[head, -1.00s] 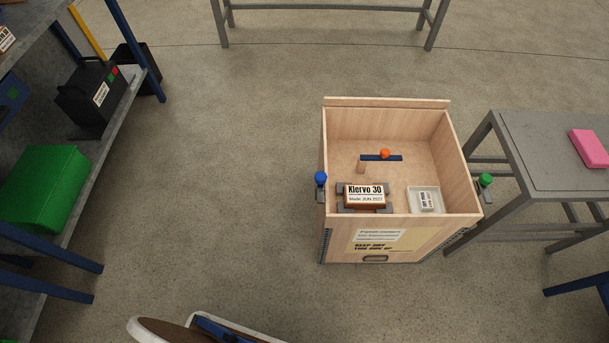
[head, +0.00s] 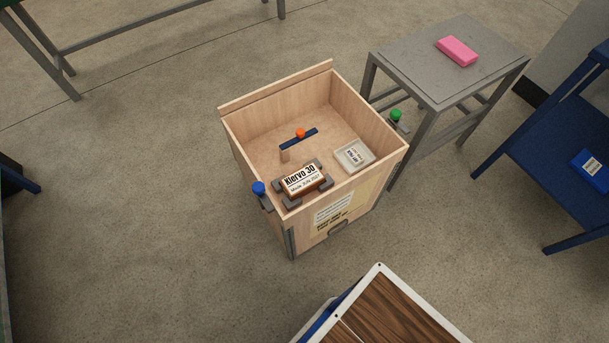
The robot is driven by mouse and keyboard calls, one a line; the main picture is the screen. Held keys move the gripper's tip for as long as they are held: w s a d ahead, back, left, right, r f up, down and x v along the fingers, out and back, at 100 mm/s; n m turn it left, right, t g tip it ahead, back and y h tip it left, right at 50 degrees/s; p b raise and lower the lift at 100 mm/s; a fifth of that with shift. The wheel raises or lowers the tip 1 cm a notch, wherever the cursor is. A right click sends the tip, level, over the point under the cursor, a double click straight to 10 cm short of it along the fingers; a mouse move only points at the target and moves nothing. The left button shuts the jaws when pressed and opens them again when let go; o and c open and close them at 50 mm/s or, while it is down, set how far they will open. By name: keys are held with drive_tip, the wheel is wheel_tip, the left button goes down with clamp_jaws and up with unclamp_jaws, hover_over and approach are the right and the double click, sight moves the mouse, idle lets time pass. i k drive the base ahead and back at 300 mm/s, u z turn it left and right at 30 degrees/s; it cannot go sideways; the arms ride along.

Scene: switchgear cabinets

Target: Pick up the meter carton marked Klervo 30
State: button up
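The meter carton marked Klervo 30 (head: 303,181) is a small brown box with a white label on top. It sits inside an open wooden crate (head: 262,102), near the crate's front wall, with dark grey blocks around its corners. Its label faces up and is readable, with a smaller date line below the name. My gripper is not in view.
Inside the crate are a blue bar with an orange knob (head: 300,133) and a pale tray (head: 354,155). A blue knob (head: 259,188) and a green knob (head: 396,115) sit at the crate's sides. A grey table (head: 420,70) bears a pink block (head: 457,51). Floor left is clear.

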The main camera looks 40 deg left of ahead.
sight(304, 180)
drive_tip(key=i, duration=1.3)
drive_tip(key=u, duration=2)
